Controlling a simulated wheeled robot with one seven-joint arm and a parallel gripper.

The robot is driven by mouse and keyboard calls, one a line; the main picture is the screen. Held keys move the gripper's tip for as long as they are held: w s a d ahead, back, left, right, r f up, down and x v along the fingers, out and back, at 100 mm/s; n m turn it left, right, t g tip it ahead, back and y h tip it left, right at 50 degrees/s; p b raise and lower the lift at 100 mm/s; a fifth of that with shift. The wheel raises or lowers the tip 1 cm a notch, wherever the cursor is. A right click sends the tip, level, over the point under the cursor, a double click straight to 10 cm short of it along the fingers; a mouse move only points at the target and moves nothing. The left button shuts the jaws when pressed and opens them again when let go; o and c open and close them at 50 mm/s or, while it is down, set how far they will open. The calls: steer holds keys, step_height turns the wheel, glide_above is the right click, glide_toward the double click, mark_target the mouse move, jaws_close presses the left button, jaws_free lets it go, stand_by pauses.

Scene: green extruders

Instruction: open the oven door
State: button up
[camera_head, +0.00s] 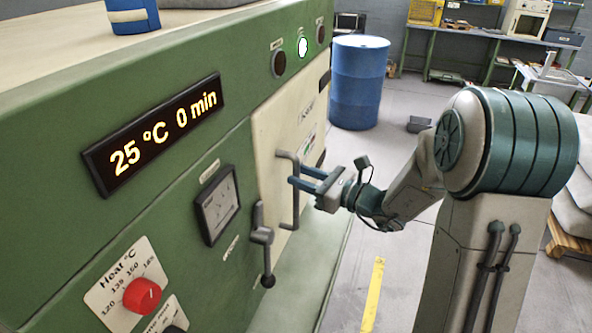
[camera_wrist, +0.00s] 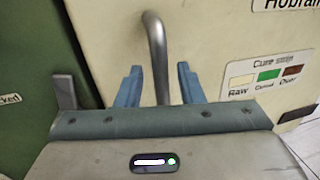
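The cream oven door (camera_head: 272,132) is in the front of the green machine and looks flush with it. A grey vertical bar handle (camera_head: 295,210) stands out from the door; its upper bend shows in the wrist view (camera_wrist: 157,50). My gripper (camera_head: 303,178) is at the handle, with its blue fingers pointing at the door. In the wrist view my gripper (camera_wrist: 160,85) is open, with the bar between its fingers and a gap on each side. The lower handle is hidden there by my gripper body. A grey lever with a dark knob (camera_head: 263,243) hangs left of the door.
The green machine front carries a display (camera_head: 155,135) reading 25 °C 0 min, a dial gauge (camera_head: 216,205) and a red heat knob (camera_head: 142,295). A blue barrel (camera_head: 358,82) stands beyond the machine. The floor right of the door looks mostly clear.

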steer(key=shift+x, duration=1.2)
jaws_close()
steer(key=shift+d, duration=0.1)
